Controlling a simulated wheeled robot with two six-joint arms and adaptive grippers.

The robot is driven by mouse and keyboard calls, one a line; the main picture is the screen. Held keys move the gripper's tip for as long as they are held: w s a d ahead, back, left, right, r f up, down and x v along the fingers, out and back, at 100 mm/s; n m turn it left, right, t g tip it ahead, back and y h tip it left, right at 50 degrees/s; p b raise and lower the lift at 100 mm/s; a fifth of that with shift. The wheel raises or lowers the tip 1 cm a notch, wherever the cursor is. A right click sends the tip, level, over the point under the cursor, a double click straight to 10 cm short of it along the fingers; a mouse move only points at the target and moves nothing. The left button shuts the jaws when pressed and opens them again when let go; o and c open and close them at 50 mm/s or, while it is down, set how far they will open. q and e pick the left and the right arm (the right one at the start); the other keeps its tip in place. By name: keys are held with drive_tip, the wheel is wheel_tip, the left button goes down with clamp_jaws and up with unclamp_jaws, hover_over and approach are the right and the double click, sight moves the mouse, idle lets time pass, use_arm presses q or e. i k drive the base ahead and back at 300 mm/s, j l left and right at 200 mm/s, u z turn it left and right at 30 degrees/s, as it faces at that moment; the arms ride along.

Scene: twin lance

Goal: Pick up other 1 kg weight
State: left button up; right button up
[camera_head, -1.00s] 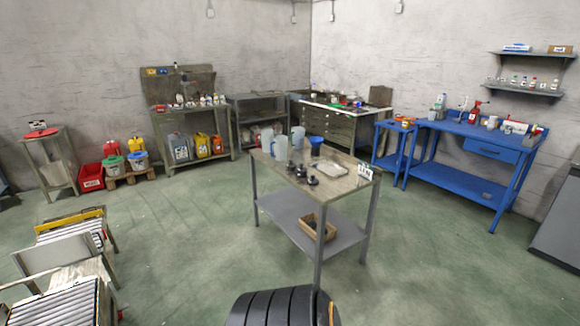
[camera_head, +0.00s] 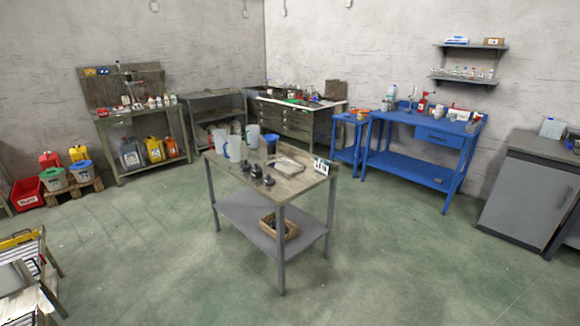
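Several small dark weights (camera_head: 257,172) stand on the top of a grey metal table (camera_head: 293,187) in the middle of the room. They are too small in the head view to read any mass marking, so I cannot tell which is a 1 kg weight. The table is some distance in front of me. Neither of my grippers is in view.
Clear jugs (camera_head: 233,147), a blue cup (camera_head: 271,143) and a tray (camera_head: 288,166) share the tabletop. A blue workbench (camera_head: 430,132) stands behind right. Roller racks (camera_head: 25,275) are at lower left. Floor around the table is open.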

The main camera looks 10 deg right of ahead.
sight(245, 168)
drive_tip(key=i+j+z, duration=0.25)
drive_tip(key=i+j, duration=0.55)
drive_tip(key=i, duration=0.2)
drive_tip(key=i+j+z, duration=0.25)
drive_tip(key=i+j, duration=0.65)
